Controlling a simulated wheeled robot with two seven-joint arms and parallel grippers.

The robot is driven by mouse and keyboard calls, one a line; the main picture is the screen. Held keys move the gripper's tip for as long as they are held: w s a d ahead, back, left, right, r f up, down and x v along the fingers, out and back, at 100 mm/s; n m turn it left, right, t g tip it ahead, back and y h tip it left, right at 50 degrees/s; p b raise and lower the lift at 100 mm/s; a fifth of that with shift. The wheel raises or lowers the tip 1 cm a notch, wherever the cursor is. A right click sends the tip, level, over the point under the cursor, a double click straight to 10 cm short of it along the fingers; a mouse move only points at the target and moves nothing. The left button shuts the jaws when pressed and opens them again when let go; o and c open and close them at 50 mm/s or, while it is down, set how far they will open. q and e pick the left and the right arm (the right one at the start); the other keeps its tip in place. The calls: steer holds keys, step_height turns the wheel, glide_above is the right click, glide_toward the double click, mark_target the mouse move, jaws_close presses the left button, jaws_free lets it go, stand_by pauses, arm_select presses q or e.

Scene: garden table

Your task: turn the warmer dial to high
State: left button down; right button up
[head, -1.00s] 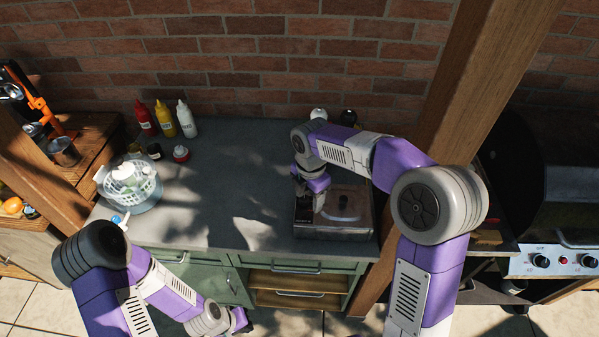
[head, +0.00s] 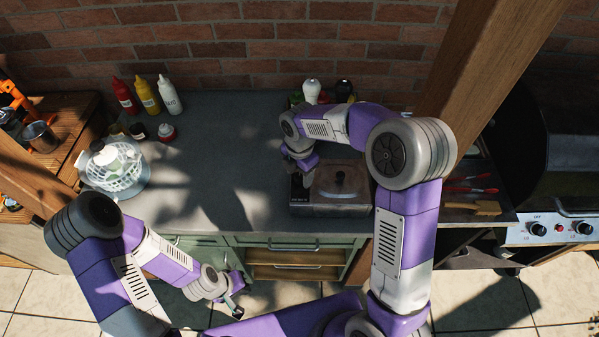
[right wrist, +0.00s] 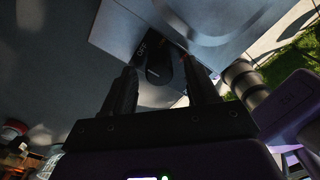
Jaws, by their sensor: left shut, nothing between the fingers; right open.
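The warmer (head: 345,207) is a metal box with a dark-knobbed lid, standing at the right end of the grey counter. In the right wrist view, a dark round dial (right wrist: 165,67) sits on the warmer's panel (right wrist: 115,22), with an OFF label near it. My right gripper (right wrist: 160,70) is open, with its fingers on either side of the dial; contact cannot be told. In the head view the right gripper (head: 302,183) points down at the warmer's left part, and the dial is hidden or too small to read. My left gripper (head: 241,311) is shut and empty, low in front of the cabinet.
Two shakers (head: 312,90) stand behind the warmer. Sauce bottles (head: 146,95) and a bowl with a white basket (head: 114,168) are at the counter's left. A wooden post (head: 480,85) and a grill (head: 560,215) are on the right. The counter's middle is clear.

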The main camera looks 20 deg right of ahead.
steer(key=c, duration=1)
steer(key=shift+c, duration=0.2)
steer(key=shift+m, duration=0.4)
steer(key=m, duration=0.5)
steer(key=shift+w, duration=0.1)
steer(key=m, duration=1.2)
steer(key=shift+m, duration=0.3)
steer(key=m, duration=0.5)
steer(key=shift+m, duration=0.3)
